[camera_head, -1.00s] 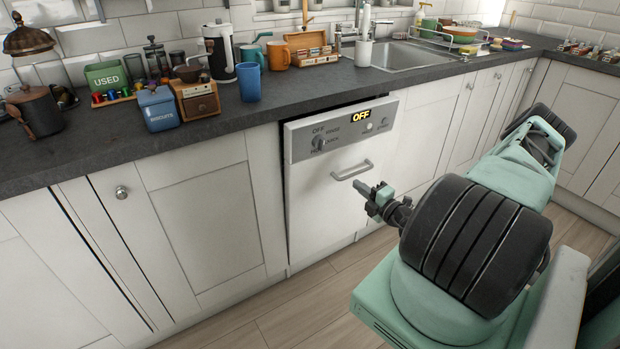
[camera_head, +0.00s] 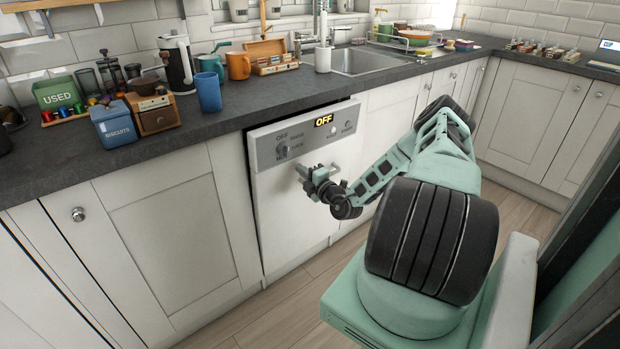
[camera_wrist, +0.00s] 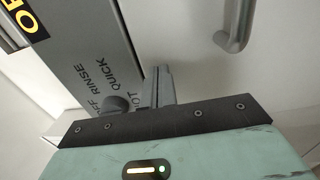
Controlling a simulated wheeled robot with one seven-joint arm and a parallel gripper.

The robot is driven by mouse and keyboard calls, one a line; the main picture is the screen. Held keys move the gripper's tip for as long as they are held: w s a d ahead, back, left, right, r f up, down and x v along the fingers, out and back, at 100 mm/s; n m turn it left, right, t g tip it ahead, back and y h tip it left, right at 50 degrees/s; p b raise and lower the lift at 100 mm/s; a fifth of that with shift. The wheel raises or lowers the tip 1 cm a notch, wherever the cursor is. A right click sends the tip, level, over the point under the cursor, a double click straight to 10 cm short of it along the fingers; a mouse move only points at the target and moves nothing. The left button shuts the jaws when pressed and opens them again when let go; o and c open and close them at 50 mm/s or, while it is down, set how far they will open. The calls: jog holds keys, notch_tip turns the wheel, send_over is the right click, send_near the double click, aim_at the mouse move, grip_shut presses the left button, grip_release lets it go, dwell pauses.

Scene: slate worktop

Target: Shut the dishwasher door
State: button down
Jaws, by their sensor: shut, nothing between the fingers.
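The dishwasher door (camera_head: 290,215) is white and stands nearly upright in the row of cupboards. Its grey control panel (camera_head: 265,150) has a knob and a lit "OFF" display. A dark gap shows along its top and left edges, so the door looks slightly ajar. My gripper (camera_head: 307,174) is shut and empty in front of the upper door, just below the panel, and covers most of the handle there. In the wrist view the closed fingers (camera_wrist: 160,86) point at the door beside the panel lettering, with the handle (camera_wrist: 238,22) apart to the right. Contact is unclear.
The slate worktop (camera_head: 225,128) runs above the door, with a blue cup (camera_head: 208,92), a biscuit tin (camera_head: 114,125) and a sink (camera_head: 365,62). White cupboards (camera_head: 170,230) flank the dishwasher. The wood floor (camera_head: 270,315) in front is clear.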

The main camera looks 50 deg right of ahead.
jog(key=shift+w, duration=0.35)
